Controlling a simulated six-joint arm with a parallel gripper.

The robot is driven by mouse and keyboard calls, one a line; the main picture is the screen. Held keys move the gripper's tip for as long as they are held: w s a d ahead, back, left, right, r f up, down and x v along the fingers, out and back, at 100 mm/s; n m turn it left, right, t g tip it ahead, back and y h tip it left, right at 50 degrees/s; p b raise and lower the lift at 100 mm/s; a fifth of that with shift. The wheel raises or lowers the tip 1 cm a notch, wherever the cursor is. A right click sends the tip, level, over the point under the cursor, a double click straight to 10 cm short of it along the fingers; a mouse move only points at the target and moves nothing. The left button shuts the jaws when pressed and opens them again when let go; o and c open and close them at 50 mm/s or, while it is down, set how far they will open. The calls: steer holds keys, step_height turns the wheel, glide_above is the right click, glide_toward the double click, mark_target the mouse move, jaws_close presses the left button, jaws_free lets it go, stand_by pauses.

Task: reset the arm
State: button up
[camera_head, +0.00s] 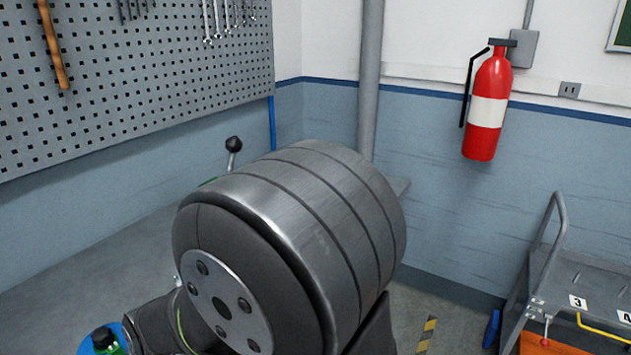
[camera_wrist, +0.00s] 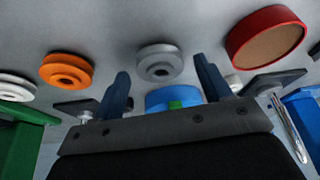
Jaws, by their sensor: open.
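My gripper (camera_wrist: 161,68) shows in the wrist view with its two dark blue fingers spread apart and nothing between them. Beyond the fingers, a grey pulley (camera_wrist: 159,62) appears in the gap, apart from them. An orange pulley (camera_wrist: 66,70) is left of the left finger, and a white pulley (camera_wrist: 15,88) is at the far left edge. A round red-rimmed thing with a brown face (camera_wrist: 267,38) is at the upper right. In the head view my gripper is not visible; a large grey arm part of mine fills the middle and hides much behind it.
In the wrist view, a blue thing with a green part (camera_wrist: 173,99) lies beyond the gripper base, with green (camera_wrist: 30,140) and blue (camera_wrist: 303,115) shapes at the sides. The head view shows a pegboard (camera_head: 130,80), a fire extinguisher (camera_head: 488,105) and a numbered cart (camera_head: 580,285).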

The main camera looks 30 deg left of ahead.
steer(key=r, duration=0.3)
steer(key=shift+w+d+r, duration=0.1)
steer(key=shift+w+r, duration=0.1)
steer(key=shift+r, duration=0.2)
steer(key=w+d+r, duration=0.7)
steer(key=w, duration=0.2)
steer(key=w+d+f+m, duration=0.1)
steer(key=w+m, duration=0.1)
steer(key=w, duration=0.4)
steer(key=w+d+f+m+t, duration=0.1)
steer(key=w+d+f+m, duration=0.1)
steer(key=w, duration=0.5)
steer(key=w+d+f+m+t, duration=0.1)
steer(key=w+d+f+m, duration=0.1)
steer(key=w, duration=0.5)
steer(key=shift+w+d+f, duration=0.1)
steer(key=shift+d+f, duration=0.1)
steer(key=shift+f, duration=0.05)
steer(key=w+d+f+m+t, duration=0.1)
steer(key=w+d+f+m, duration=0.1)
steer(key=w+d, duration=0.5)
steer(key=w+d+f+m+t+h, duration=0.1)
steer(key=w+d+f+m, duration=0.2)
steer(key=w+d, duration=0.4)
steer(key=shift+w+d+m+h, duration=0.3)
steer(key=shift+w+m, duration=0.2)
steer(key=shift+w, duration=0.15)
steer(key=shift+o, duration=0.2)
steer(key=shift+f, duration=0.1)
